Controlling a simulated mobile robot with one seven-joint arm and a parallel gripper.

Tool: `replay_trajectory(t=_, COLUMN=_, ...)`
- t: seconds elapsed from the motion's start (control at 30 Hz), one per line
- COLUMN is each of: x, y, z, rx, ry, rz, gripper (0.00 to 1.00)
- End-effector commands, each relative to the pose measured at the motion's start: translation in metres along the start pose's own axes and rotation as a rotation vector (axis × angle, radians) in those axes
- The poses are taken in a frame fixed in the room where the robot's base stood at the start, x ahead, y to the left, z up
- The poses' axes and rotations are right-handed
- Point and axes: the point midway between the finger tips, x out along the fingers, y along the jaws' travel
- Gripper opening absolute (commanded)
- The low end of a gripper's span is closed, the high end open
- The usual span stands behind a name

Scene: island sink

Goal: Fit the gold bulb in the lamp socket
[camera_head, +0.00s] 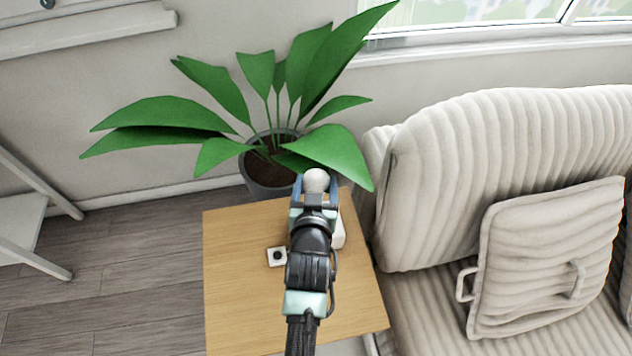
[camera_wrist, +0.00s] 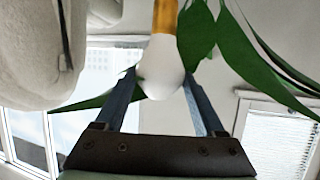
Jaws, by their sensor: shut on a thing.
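The gold bulb has a white glass globe and a gold base. In the head view its white globe (camera_head: 316,180) shows between my fingertips, over the far edge of the table. In the wrist view the bulb (camera_wrist: 160,70) is between the two blue fingers, with its gold base pointing to the top of the picture. My gripper (camera_head: 315,186) is shut on the bulb by its globe. A small white square block with a dark round centre (camera_head: 277,256), which looks like the lamp socket, sits on the table left of my arm.
The wooden table (camera_head: 238,310) is mostly bare on its left and front. A white object (camera_head: 339,236), partly hidden by my arm, stands right of the gripper. A potted plant (camera_head: 268,178) is just beyond the table, its leaves near my gripper. A sofa (camera_head: 440,190) is at right.

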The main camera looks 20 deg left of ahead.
Motion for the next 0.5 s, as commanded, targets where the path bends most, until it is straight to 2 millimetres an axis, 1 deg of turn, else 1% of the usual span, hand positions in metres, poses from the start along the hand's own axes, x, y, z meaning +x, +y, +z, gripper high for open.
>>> replay_trajectory(t=0.5, x=0.005, y=0.0, z=0.013, rx=0.0, ry=0.001, rz=0.0, gripper=0.09)
